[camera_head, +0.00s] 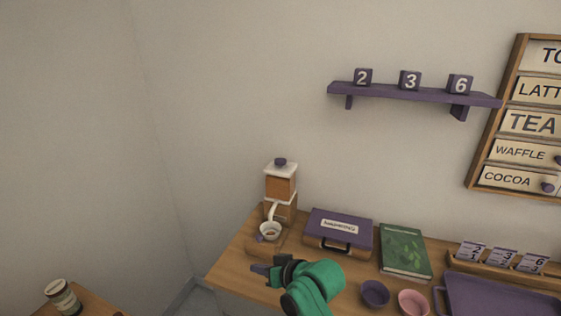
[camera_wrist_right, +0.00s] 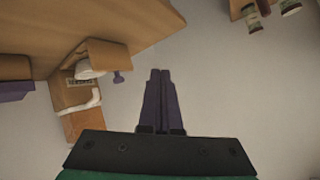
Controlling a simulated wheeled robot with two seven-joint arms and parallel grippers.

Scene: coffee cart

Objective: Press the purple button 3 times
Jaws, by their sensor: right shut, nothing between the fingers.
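A coffee machine with an amber hopper (camera_head: 280,187) and a white lid stands at the left end of the wooden counter. A round purple knob (camera_head: 281,161) sits on its lid. A small purple button-like part (camera_head: 261,238) shows low on the machine, beside a white cup (camera_head: 270,230); it also sticks out from the machine in the right wrist view (camera_wrist_right: 118,77). I cannot tell for sure which is the button. My right gripper (camera_head: 257,269) is shut and empty, in front of the machine and apart from it; its fingertips also show in the wrist view (camera_wrist_right: 160,73). My left gripper is out of view.
A purple case (camera_head: 340,226) and a green book (camera_head: 404,251) lie right of the machine. A purple cup (camera_head: 375,293), a pink cup (camera_head: 413,302) and a purple tray (camera_head: 500,297) are nearer the right. A jar (camera_head: 62,297) stands at lower left.

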